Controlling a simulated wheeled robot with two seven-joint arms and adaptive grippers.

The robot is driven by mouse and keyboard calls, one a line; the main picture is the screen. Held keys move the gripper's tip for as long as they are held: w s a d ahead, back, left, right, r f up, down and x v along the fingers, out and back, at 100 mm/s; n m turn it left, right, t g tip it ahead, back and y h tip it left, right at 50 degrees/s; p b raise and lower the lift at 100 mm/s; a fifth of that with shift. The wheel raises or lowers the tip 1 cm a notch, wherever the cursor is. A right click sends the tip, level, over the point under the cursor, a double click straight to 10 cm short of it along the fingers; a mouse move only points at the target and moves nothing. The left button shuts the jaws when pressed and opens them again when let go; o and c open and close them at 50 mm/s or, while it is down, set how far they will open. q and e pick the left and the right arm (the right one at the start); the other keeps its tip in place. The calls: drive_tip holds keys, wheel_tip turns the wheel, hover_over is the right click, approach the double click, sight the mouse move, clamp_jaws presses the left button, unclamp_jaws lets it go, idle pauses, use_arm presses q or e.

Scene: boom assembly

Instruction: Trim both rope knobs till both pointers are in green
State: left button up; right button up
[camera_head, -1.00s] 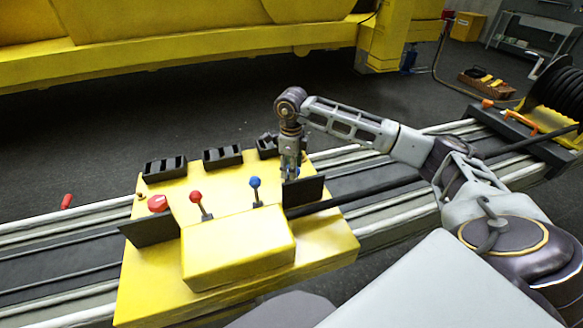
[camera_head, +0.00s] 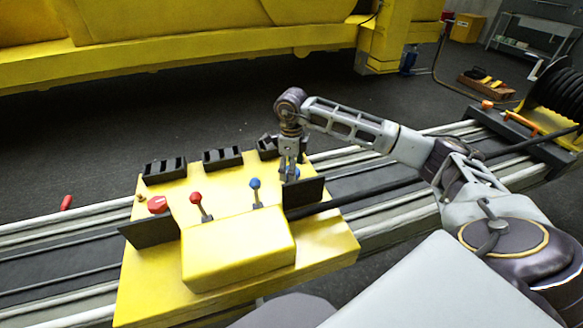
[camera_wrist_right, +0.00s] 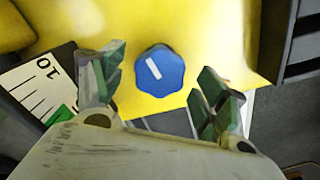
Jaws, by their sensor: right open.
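The blue rope knob (camera_wrist_right: 160,71), with a white line on its face, sits on the yellow panel in the right wrist view. It also shows as a small blue patch below my gripper in the head view (camera_head: 291,174). My right gripper (camera_wrist_right: 158,92) is open, its green-padded fingers on either side of the knob with gaps, not closed on it. A white scale (camera_wrist_right: 33,84) marked 10 with a green zone (camera_wrist_right: 62,115) is partly hidden by the left finger; I see no pointer. The red knob (camera_head: 157,204) is at the panel's left. My left gripper is out of view.
A red-topped lever (camera_head: 195,198) and a blue-topped lever (camera_head: 255,184) rise behind the yellow box (camera_head: 238,248). Black upright plates (camera_head: 304,192) stand on both sides. Several black blocks (camera_head: 222,157) line the back edge. A cable reel (camera_head: 560,95) is far right.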

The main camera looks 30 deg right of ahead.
wheel_tip(320, 180, up, 12)
idle(0.7)
drive_tip(key=shift+f, duration=0.1)
idle(0.4)
